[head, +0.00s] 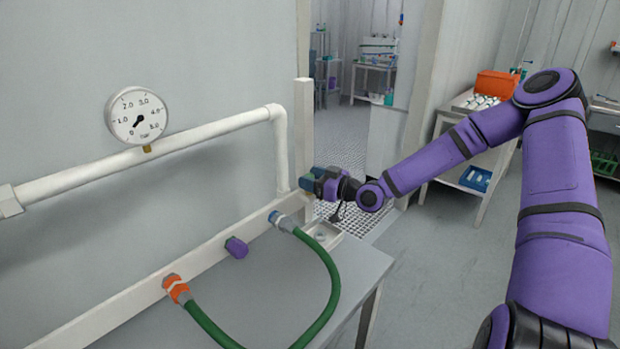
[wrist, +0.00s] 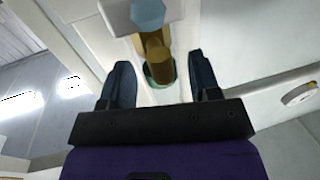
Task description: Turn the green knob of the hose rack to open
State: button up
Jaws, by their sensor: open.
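The hose rack (head: 190,262) is a pale rail along the wall, with coloured fittings on it. My gripper (head: 309,181) is at the rail's far right end, beside the white upright post. In the wrist view my gripper (wrist: 158,62) is open, with one dark finger on each side of a brass fitting (wrist: 154,50). A dark green part (wrist: 149,76) shows as a rim around the end of the brass, between the fingers; I cannot tell its full shape. No contact with the fingers shows. In the head view my gripper hides most of this spot.
A green hose (head: 333,285) loops over the grey bench from an orange fitting (head: 175,288) to a blue one (head: 281,220). A purple knob (head: 236,247) sits between them. A white pipe with a pressure gauge (head: 137,116) runs above. A small tray (head: 324,234) is below my gripper.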

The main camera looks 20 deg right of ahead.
jog(key=shift+w+a, duration=0.25)
jog(key=c, duration=0.9)
jog(key=shift+c, duration=0.2)
jog(key=shift+n+g+y, duration=0.4)
jog(key=shift+y, duration=0.1)
jog(key=n+g+y, duration=0.1)
jog(key=n+g, duration=0.1)
jog(key=g, duration=0.1)
jog(key=n+g+y, duration=0.2)
jog(key=shift+g+y, duration=0.3)
jog(key=shift+g, duration=0.1)
jog(key=shift+w+n+g+y, duration=0.1)
jog(key=shift+n+g+y, duration=0.25)
jog(key=shift+n+g, duration=1.3)
jog(key=shift+n+g+y, duration=0.35)
jog(key=shift+n+g, duration=0.7)
jog(key=shift+g, duration=1.2)
jog(key=shift+r+g, duration=0.1)
jog(key=shift+g, duration=0.2)
